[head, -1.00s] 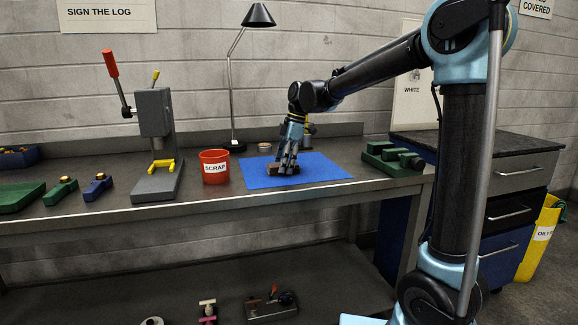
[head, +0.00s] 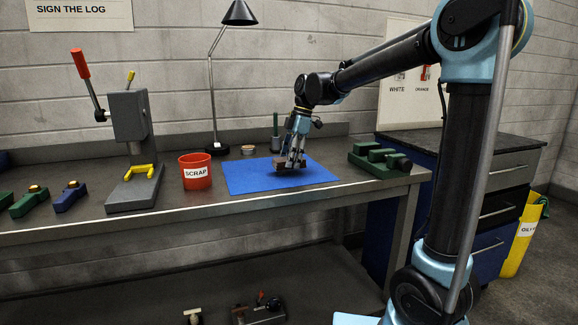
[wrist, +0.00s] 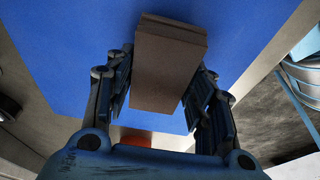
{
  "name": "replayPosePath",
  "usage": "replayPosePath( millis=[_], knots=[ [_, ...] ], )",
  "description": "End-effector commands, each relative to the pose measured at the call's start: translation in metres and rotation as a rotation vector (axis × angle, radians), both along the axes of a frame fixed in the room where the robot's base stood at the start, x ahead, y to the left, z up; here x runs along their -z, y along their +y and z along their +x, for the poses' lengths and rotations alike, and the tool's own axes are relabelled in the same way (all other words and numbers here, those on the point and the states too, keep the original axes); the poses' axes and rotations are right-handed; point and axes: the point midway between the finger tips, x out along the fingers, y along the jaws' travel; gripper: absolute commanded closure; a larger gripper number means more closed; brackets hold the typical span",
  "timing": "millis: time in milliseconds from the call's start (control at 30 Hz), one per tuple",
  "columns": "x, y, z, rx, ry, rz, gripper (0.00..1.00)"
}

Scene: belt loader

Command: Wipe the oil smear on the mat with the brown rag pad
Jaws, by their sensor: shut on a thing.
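The brown rag pad (wrist: 165,70) is a thick block between the fingers of my gripper (wrist: 160,85) in the wrist view. My gripper (head: 291,160) is shut on it over the blue mat (head: 250,180). In the head view the pad (head: 281,165) is small and dark, close above or against the mat; I cannot tell if it touches. The mat (wrist: 245,30) fills much of the wrist view. I see no oil smear on the bare parts of the mat; the pad and fingers hide part of it.
A red scrap bin (head: 195,172) stands left of the mat, with a grey press (head: 132,150) farther left. A green fixture (head: 378,158) sits right of the mat. A lamp (head: 215,148) and a dark upright thing (head: 275,140) stand behind. A yellow bin (head: 518,240) is at far right.

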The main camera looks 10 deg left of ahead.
Motion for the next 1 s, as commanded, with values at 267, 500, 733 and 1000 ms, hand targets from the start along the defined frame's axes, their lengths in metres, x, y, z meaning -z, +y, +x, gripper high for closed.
replayPosePath(
  millis=[267,500,733,1000],
  knots=[
    [-0.024,0.001,-0.001,-0.002,0.0,0.0,0.77],
    [-0.046,0.001,-0.001,-0.002,0.0,0.0,0.77],
    [-0.058,0.001,-0.001,-0.002,0.0,0.0,0.77],
    [-0.058,0.0,0.0,0.0,0.0,0.0,0.77]
  ],
)
